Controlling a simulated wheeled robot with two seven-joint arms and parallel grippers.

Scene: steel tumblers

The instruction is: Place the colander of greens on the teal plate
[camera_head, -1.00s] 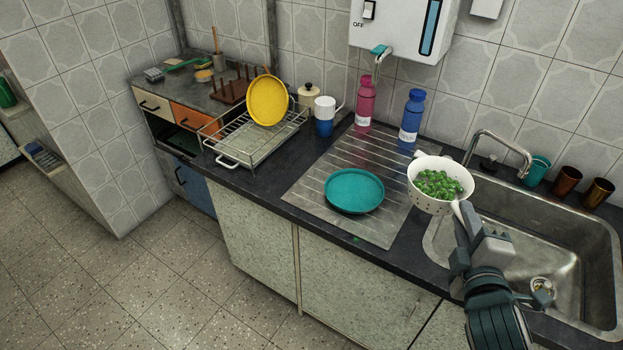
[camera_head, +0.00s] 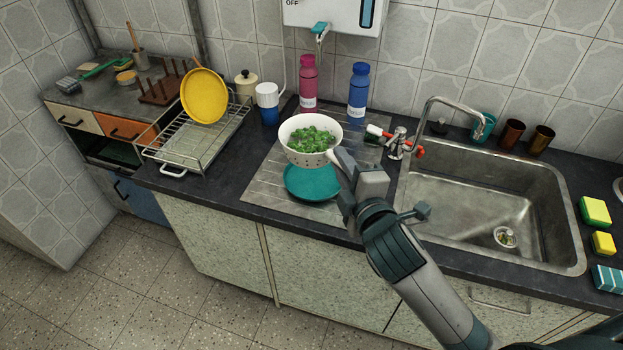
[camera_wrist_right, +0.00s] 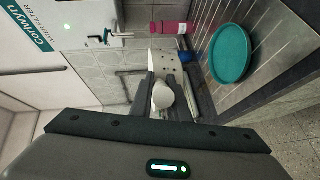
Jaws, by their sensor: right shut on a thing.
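The white colander (camera_head: 296,154), full of greens (camera_head: 312,139), is upright in the air in the head view. In that view it overlaps the back of the teal plate (camera_head: 310,190), with its base seemingly above it; the exact height gap is hard to tell. My right gripper (camera_head: 341,168) is shut on the colander's near-right handle. The wrist view shows the pale handle (camera_wrist_right: 163,95) between the fingers, and the teal plate (camera_wrist_right: 231,54) clear to the right. The plate lies flat on the ridged drainboard. My left gripper is out of view.
A pink bottle (camera_head: 308,82) and a blue bottle (camera_head: 358,91) stand behind the colander. A dish rack (camera_head: 200,140) with a yellow plate (camera_head: 203,97) is left.

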